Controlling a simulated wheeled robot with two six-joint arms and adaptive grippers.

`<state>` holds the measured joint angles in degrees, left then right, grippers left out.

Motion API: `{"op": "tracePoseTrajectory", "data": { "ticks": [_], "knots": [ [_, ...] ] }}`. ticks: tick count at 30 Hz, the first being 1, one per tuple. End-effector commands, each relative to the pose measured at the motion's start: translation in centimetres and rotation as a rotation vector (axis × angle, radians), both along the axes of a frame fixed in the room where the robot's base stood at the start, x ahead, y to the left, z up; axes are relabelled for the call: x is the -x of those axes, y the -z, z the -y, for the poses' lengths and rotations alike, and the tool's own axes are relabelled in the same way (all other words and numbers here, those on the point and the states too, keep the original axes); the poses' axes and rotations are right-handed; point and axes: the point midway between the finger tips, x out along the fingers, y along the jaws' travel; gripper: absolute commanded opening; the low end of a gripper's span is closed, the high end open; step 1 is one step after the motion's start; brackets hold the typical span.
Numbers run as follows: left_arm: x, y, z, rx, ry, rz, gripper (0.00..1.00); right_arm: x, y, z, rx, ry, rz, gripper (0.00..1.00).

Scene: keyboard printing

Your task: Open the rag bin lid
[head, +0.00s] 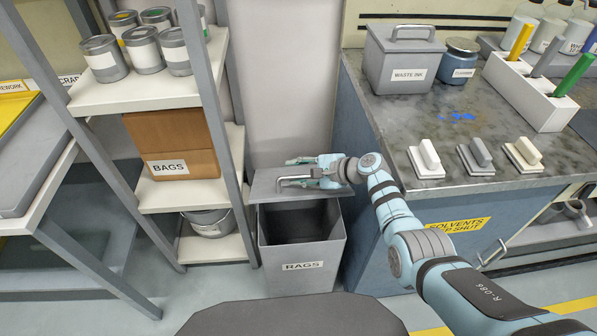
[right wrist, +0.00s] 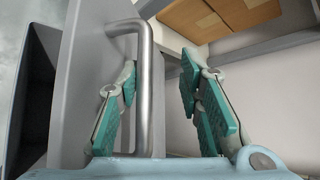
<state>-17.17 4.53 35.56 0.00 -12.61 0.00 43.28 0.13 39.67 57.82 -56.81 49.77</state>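The grey rag bin (head: 302,281), labelled RAGS, stands on the floor between the shelf rack and the counter. Its lid (head: 262,187) is at the rear, and the dark bin opening (head: 300,222) shows in front of it. I cannot tell the lid's exact angle. The lid's metal bar handle (right wrist: 145,90) lies between the teal fingers of my right gripper (right wrist: 162,108), closer to the left finger, with a clear gap to the right finger. My right gripper (head: 305,172) is open around the handle in the head view. My left gripper is not in view.
The shelf rack (head: 205,85) with paint cans and a BAGS box (head: 172,145) stands left of the bin. The counter (head: 400,120) is close on the right, carrying a waste ink box (head: 403,65) and several small tools. A wall is behind the bin.

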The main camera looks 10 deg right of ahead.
Motion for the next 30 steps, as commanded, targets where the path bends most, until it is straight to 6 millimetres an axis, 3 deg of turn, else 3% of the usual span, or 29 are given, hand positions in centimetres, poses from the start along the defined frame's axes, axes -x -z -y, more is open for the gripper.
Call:
{"op": "tracePoseTrajectory", "data": {
  "ticks": [7, 15, 18, 30],
  "knots": [
    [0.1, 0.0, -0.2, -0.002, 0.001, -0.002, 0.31, -0.1, -1.5, -0.1, -0.003, -0.001, 0.006, 0.31],
    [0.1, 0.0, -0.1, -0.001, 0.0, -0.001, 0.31, -0.1, -8.0, 0.0, 0.0, 0.001, 0.006, 0.31],
    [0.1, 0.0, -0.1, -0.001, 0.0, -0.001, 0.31, -0.1, -9.5, 0.1, 0.0, 0.001, 0.002, 0.31],
    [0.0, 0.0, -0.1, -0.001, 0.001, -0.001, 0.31, 0.0, -10.0, 0.1, 0.0, 0.001, -0.001, 0.31]
  ]
}}
